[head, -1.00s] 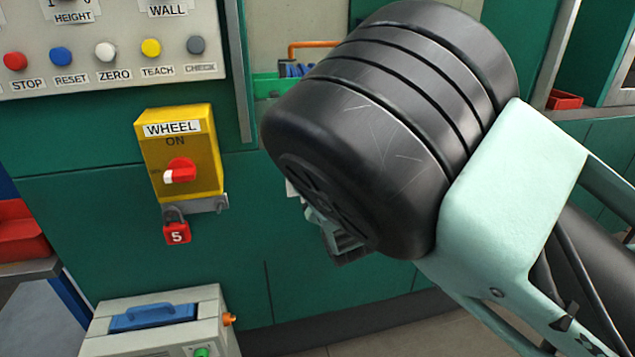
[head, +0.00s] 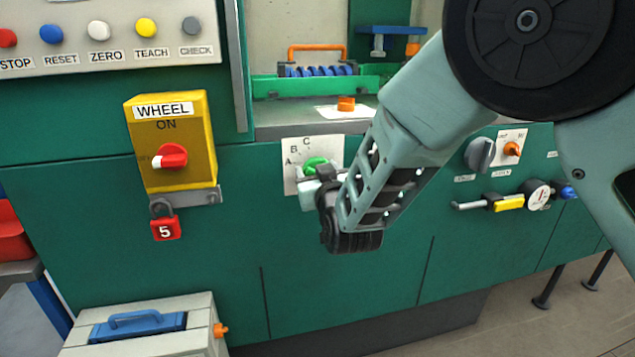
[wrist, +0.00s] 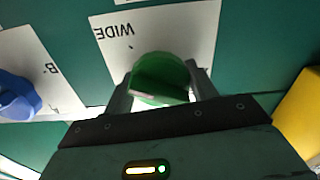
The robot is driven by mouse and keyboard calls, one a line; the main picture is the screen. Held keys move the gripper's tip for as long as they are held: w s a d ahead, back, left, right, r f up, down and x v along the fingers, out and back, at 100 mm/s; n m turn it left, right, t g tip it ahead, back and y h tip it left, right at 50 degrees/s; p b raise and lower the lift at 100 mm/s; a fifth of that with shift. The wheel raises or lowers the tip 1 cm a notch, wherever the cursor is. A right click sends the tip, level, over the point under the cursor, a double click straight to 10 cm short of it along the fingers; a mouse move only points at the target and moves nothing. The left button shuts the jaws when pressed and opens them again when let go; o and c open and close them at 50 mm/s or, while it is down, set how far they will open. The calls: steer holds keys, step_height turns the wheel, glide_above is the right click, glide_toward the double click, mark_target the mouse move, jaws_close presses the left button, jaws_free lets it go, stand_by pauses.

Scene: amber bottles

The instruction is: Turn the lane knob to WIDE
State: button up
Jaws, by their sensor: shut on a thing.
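The green knob (wrist: 160,80) sits on a white plate (wrist: 190,30) marked WIDE in the wrist view, where that word appears upside down at the upper left of the knob. My gripper (wrist: 162,90) is shut on the knob, one finger on each side. I cannot tell which mark the knob points at. In the head view, my gripper (head: 320,188) is at the front of the green cabinet, against the lower part of a white plate (head: 330,144) with small letters. A green knob (head: 315,163) shows just above the fingers. My gripper hides the rest of that plate.
A blue knob (wrist: 16,97) on another plate marked B is close by. Left of my gripper is the yellow WHEEL box (head: 202,150) with a red padlock (head: 166,229). A grey case (head: 190,345) stands below.

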steer(key=shift+f+m+b, duration=0.15)
steer(key=shift+m+b, duration=0.7)
steer(key=shift+m, duration=0.35)
steer(key=o, duration=1)
steer(key=v, duration=1.7)
steer(key=shift+s, duration=0.25)
